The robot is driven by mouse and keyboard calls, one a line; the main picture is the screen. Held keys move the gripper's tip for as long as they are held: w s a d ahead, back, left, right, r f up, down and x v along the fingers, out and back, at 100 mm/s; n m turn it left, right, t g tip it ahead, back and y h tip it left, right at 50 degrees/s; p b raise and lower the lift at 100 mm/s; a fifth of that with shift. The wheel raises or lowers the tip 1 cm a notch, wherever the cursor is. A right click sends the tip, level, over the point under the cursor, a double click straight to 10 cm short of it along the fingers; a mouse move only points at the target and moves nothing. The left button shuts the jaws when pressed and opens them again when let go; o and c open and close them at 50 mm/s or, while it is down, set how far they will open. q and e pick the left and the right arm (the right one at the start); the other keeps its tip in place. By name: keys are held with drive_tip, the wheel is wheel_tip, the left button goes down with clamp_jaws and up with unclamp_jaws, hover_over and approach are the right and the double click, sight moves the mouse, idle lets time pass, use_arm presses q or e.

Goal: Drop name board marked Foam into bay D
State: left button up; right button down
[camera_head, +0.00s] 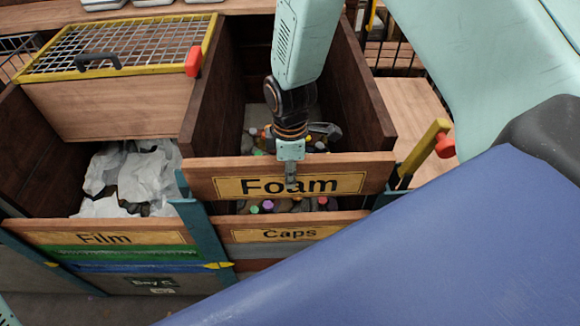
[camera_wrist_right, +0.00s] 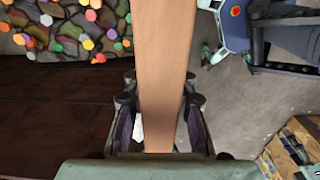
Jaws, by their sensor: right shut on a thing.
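The wooden name board marked Foam (camera_head: 345,184) is held level above the front of the right-hand bay in the head view. My right gripper (camera_head: 290,172) is shut on it near the middle of its top edge. In the right wrist view the board (camera_wrist_right: 162,60) shows edge-on between the fingers (camera_wrist_right: 160,118). Below it, a board marked Caps (camera_head: 290,233) sits across that bay's front, with a gap showing between the two boards. The bay's own letter is not readable here. My left gripper is not in view.
The neighbouring left bay has a Film board (camera_head: 110,238), white film (camera_head: 135,178) inside and a Bay C label (camera_head: 152,282). Blue posts (camera_head: 205,235) flank the fronts. A yellow lever with a red knob (camera_head: 445,146) stands at right. A mesh lid (camera_head: 120,45) is behind.

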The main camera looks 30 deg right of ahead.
wheel_tip(320, 180, down, 10)
drive_tip(key=b, duration=0.5)
drive_tip(key=shift+r, duration=0.15)
idle(0.4)
drive_tip(key=shift+f+b, duration=0.45)
drive_tip(key=shift+f, duration=0.25)
drive_tip(key=c, duration=1)
unclamp_jaws()
drive_tip(key=shift+s+r, duration=0.1)
wheel_tip(320, 180, up, 12)
